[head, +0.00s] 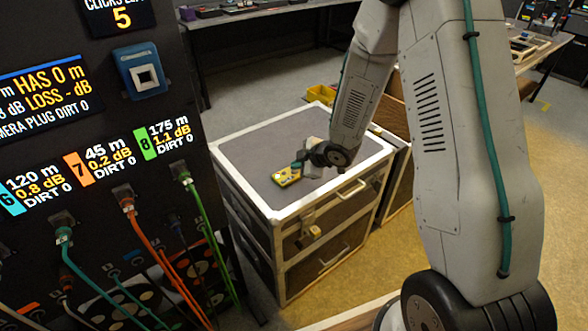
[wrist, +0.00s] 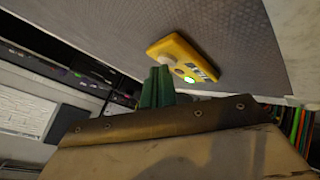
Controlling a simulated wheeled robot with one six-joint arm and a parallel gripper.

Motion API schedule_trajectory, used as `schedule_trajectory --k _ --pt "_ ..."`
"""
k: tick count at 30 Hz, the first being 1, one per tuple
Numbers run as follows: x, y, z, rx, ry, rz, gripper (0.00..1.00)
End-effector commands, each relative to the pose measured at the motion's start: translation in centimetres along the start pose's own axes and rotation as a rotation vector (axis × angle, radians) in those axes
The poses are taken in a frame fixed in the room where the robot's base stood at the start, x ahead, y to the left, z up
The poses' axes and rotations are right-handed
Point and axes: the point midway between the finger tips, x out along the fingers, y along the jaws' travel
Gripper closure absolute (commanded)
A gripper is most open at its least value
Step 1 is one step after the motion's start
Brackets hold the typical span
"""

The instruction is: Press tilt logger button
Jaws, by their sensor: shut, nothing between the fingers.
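The tilt logger (head: 286,177) is a small yellow box lying on the grey top of a flight case (head: 258,155). In the wrist view the logger (wrist: 178,50) shows a pale round spot, a lit green spot and a dark-and-white label. My gripper (head: 298,166) is right beside the logger. Its green fingers (wrist: 160,72) are shut together with nothing between them. Their tips overlap the logger's near edge in the wrist view, close to the pale round spot. I cannot tell whether they touch it.
A dark panel (head: 90,150) with readouts, cable plugs and a blue framed switch (head: 140,72) stands at the left. Orange and green cables hang down from it. A yellow bin (head: 321,94) and cardboard boxes stand behind the case. The rest of the case top is mostly clear.

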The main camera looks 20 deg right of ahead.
Motion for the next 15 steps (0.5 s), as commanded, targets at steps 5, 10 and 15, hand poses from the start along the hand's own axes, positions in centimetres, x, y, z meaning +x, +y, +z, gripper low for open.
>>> schedule_trajectory --k 5,10,15 --pt "0.05 -0.03 0.04 0.0 0.0 0.0 1.0" --pt "0.02 -0.02 0.02 0.001 0.0 0.0 1.0" --pt "-0.35 0.27 -0.25 0.001 0.0 0.0 1.0"
